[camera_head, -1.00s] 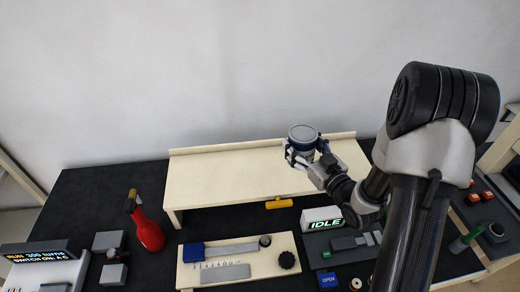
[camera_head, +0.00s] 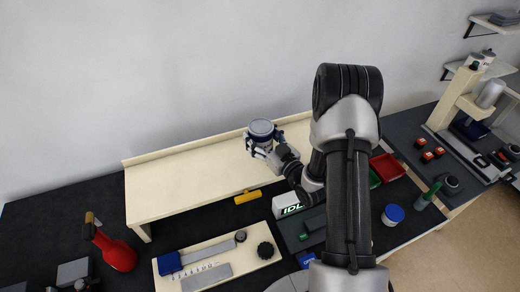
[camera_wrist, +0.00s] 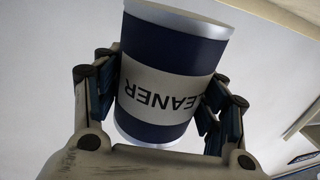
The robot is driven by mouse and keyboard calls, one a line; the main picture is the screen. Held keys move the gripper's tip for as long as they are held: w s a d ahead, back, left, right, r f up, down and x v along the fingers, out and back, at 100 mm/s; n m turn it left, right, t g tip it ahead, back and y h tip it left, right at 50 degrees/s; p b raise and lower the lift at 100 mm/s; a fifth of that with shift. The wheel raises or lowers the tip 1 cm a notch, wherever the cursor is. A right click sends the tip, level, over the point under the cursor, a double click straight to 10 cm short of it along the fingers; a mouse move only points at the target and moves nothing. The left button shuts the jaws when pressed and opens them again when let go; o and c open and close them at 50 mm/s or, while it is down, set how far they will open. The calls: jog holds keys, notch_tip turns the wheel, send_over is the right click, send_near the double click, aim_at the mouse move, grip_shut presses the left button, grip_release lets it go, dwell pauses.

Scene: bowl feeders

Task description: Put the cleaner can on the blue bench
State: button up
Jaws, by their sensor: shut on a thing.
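The cleaner can (camera_head: 262,129) is a cylinder with blue bands, a white label and a silvery rim. My gripper (camera_head: 262,146) is shut on it and holds it in the air, over the right part of the cream raised shelf in the head view. In the wrist view the can (camera_wrist: 172,75) sits between both fingers of my gripper (camera_wrist: 165,95), and its "CLEANER" lettering appears upside down. I see no bench that is clearly blue in these frames.
The cream shelf (camera_head: 185,182) has a bare top above a dark worktop (camera_head: 50,225).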

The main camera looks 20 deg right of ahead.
jog(key=shift+f+b, duration=0.45)
jog(key=shift+f, duration=2.05)
jog(key=shift+f, duration=0.15)
jog(key=o, duration=1)
jog(key=shift+f, duration=0.1)
jog(key=o, duration=0.5)
